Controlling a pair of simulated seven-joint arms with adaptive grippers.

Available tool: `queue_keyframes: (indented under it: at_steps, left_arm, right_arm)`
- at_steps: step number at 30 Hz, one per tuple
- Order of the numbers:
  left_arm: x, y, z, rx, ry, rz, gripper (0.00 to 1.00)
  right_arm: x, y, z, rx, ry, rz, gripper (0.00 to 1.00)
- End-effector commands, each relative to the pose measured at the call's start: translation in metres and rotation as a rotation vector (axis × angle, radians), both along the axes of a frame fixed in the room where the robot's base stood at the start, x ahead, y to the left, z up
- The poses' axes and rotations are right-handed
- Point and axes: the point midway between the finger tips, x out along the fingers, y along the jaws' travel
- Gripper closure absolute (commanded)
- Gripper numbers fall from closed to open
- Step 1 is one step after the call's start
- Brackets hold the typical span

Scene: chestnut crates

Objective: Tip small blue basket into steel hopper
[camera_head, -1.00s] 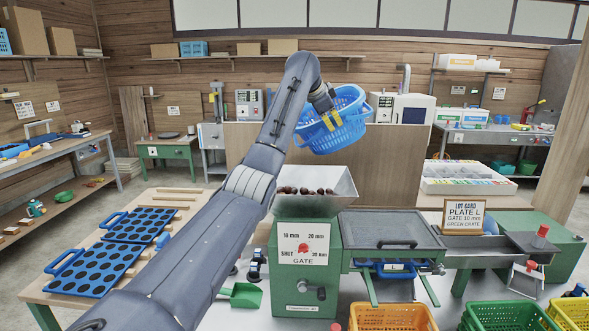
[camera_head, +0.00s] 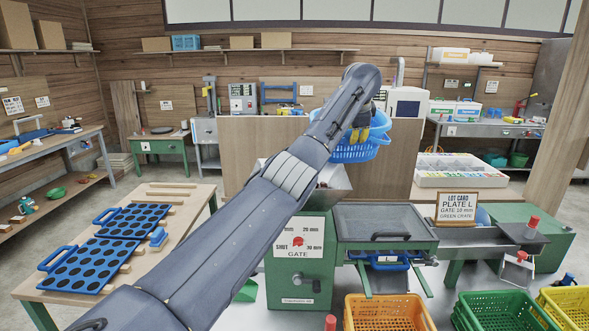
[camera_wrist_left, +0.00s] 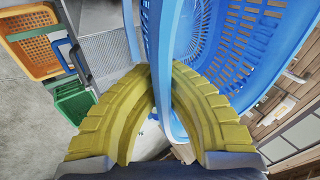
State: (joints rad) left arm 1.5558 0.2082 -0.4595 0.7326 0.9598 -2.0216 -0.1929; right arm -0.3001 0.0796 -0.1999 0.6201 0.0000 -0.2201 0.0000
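The small blue basket (camera_head: 352,153) hangs in the air just above and slightly right of the steel hopper (camera_head: 336,178), near level. My left gripper (camera_head: 362,130) has its yellow fingers shut on the basket's edge or handle. The left wrist view shows the fingers (camera_wrist_left: 160,85) pinching a blue strip of the basket (camera_wrist_left: 235,45). The slatted wall in that view shows no chestnuts, but I cannot see the whole inside. My arm hides most of the hopper and its contents. My right gripper is not in view.
The green grader (camera_head: 300,265) carries the hopper. An orange crate (camera_head: 388,312), a green crate (camera_head: 505,312) and a yellow crate (camera_head: 570,308) stand at the front right. A lot card (camera_head: 460,207) stands behind. Blue plates with holes (camera_head: 88,268) lie on the left bench.

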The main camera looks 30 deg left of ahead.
Motion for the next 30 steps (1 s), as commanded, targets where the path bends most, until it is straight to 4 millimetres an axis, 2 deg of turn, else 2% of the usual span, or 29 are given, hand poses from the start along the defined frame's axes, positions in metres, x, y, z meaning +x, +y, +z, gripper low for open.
queue_keyframes:
  at_steps: [12, 30]
  left_arm:
    - [0.012, -0.027, -0.024, 0.114, 0.034, -0.007, 1.00]
    - [0.015, -0.033, -0.031, 0.150, 0.038, -0.011, 1.00]
  right_arm:
    - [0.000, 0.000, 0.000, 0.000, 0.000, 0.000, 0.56]
    - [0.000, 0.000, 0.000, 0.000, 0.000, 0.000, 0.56]
